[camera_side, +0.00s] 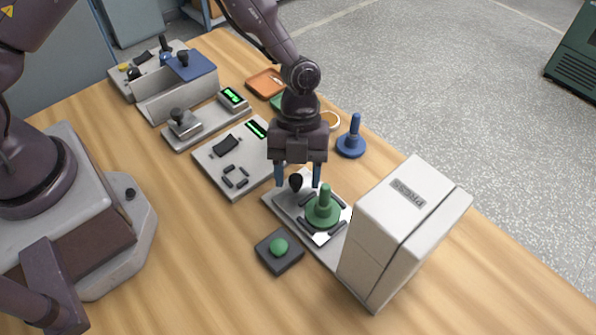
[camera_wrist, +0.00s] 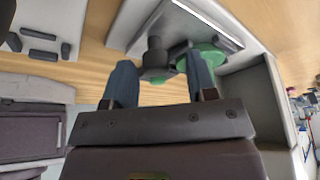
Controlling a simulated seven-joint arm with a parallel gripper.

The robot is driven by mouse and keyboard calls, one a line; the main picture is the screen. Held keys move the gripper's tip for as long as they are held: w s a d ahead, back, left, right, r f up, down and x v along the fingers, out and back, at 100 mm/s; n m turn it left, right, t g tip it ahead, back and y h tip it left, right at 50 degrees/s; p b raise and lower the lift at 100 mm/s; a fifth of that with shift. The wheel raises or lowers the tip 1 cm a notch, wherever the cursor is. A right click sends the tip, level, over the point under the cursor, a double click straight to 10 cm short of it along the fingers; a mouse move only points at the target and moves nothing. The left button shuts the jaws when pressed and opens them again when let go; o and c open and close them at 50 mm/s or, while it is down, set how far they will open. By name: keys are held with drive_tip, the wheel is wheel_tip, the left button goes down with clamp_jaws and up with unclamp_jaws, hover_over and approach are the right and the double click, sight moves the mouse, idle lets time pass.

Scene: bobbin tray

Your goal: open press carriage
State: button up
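The press (camera_side: 405,225) is a tall white box at the right of the table. Its carriage (camera_side: 283,199), a light grey plate with dark bars, sticks out to the left of the box. A green bobbin (camera_side: 323,207) stands upright on the carriage. A black knob (camera_side: 296,181) rises from the carriage's outer end; it also shows in the wrist view (camera_wrist: 154,57). My gripper (camera_side: 298,184) is open over that end, its blue fingers on either side of the knob with space between. In the wrist view the fingertips (camera_wrist: 160,66) flank the knob; contact is not visible.
A dark pad with a green button (camera_side: 279,247) sits in front of the carriage. A blue bobbin (camera_side: 351,139) stands behind it. A grey panel (camera_side: 229,163) and a scale-like device (camera_side: 205,121) lie to the left. The front left table is clear.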

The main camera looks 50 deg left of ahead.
drive_tip(key=v, duration=1.3)
drive_tip(key=s+a+r+n+t+y, duration=0.1)
drive_tip(key=s+a+r+n+t, duration=0.3)
drive_tip(key=n, duration=0.9)
drive_tip(key=s+a+r+n+t+y, duration=0.2)
drive_tip(key=s+a+r+n+t, duration=0.2)
drive_tip(key=s+a+r+n, duration=0.5)
drive_tip(key=s+r+n, duration=0.4)
drive_tip(key=r+n, duration=0.1)
drive_tip(key=r, duration=0.1)
drive_tip(key=shift+s+a+t, duration=0.35)
drive_tip(key=shift+a+t, duration=0.05)
